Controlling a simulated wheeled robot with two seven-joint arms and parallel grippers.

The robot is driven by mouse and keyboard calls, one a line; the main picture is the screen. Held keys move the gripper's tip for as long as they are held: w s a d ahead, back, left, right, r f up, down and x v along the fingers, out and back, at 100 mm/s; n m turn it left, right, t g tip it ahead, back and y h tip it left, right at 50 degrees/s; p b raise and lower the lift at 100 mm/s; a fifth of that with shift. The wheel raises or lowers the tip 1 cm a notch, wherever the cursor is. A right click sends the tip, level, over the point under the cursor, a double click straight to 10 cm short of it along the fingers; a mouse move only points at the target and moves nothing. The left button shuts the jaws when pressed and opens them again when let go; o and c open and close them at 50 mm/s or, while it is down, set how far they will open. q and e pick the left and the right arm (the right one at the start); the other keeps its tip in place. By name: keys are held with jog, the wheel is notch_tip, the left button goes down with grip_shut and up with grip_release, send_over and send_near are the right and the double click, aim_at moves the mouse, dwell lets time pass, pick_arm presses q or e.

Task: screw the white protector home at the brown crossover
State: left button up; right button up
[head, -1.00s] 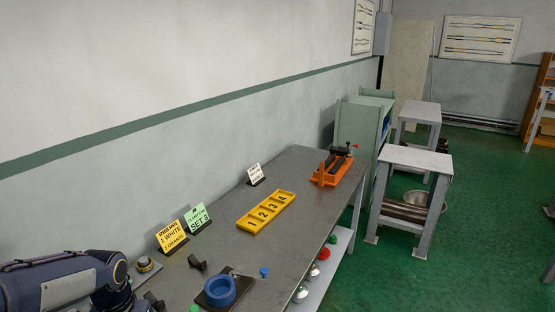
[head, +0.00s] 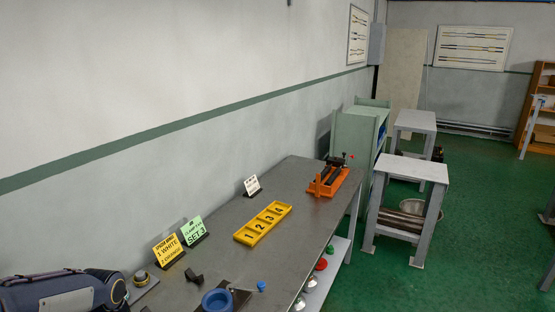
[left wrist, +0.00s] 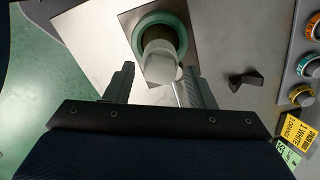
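In the left wrist view a pale white capped cylinder (left wrist: 161,66), which looks like the white protector, stands at a green ring (left wrist: 186,33). A dark brownish part (left wrist: 178,38) shows inside the ring, perhaps the brown crossover; the joint between them is unclear. My left gripper (left wrist: 160,82) has its two fingers apart, either side of the white piece. A gap shows at the left finger; the right finger is close to the piece. In the head view only my left arm shows, at the lower left; its gripper is out of frame. My right gripper is in neither view.
A blue ring (head: 217,300) on a dark plate is at the bench's near end. A black clip (head: 194,277), yellow numbered tray (head: 262,223), orange vise (head: 335,181) and sign cards (head: 168,250) share the grey bench (head: 229,243). Dials (left wrist: 303,95) line the wrist view's right edge.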

pick_arm(q)
jog(key=shift+r, duration=0.1)
jog(key=shift+r+p, duration=1)
jog(key=shift+r, duration=0.1)
jog(key=shift+f, duration=0.1)
